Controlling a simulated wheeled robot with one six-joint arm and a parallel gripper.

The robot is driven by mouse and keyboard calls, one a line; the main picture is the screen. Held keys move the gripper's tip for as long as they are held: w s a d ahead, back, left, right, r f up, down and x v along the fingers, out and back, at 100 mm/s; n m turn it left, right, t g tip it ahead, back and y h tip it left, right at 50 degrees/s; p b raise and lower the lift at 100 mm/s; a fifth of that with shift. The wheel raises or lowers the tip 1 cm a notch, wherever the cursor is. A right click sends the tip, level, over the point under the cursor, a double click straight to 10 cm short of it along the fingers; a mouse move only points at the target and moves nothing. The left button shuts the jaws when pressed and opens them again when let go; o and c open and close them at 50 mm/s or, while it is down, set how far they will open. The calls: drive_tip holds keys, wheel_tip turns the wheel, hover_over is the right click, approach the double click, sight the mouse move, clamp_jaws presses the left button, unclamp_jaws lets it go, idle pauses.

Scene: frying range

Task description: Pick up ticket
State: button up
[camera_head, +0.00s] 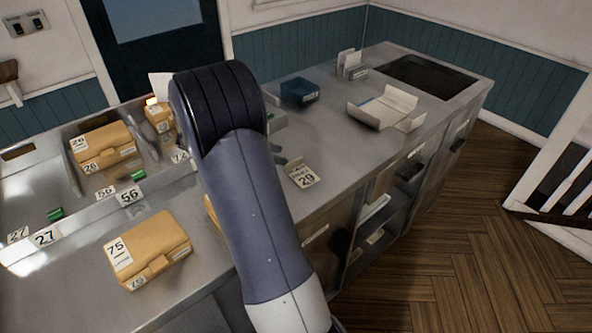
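A small white ticket printed 29 (304,176) lies on the steel counter (330,140), just right of my arm. My arm crosses the middle of the view and hides part of the counter. Small dark tips, which look like part of my gripper (284,161), show past the arm's right side, close to the ticket's upper left edge. Most of the gripper is hidden behind the arm. I cannot tell whether it is open or shut, or whether it touches the ticket.
A box marked 75 (152,250) sits at the front left. Boxes marked 26 (103,148) and others stand in a recess behind number cards. An open carton (386,107), a blue box (299,91) and a dark sink-like recess (430,75) are at the right. Counter right of the ticket is clear.

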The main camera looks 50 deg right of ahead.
sight(293, 167)
drive_tip(key=p+x, duration=0.2)
drive_tip(key=x, duration=0.3)
drive_tip(key=shift+s+d+f, duration=0.15)
drive_tip(key=shift+d+f, duration=0.05)
drive_tip(key=shift+c, duration=0.5)
clamp_jaws()
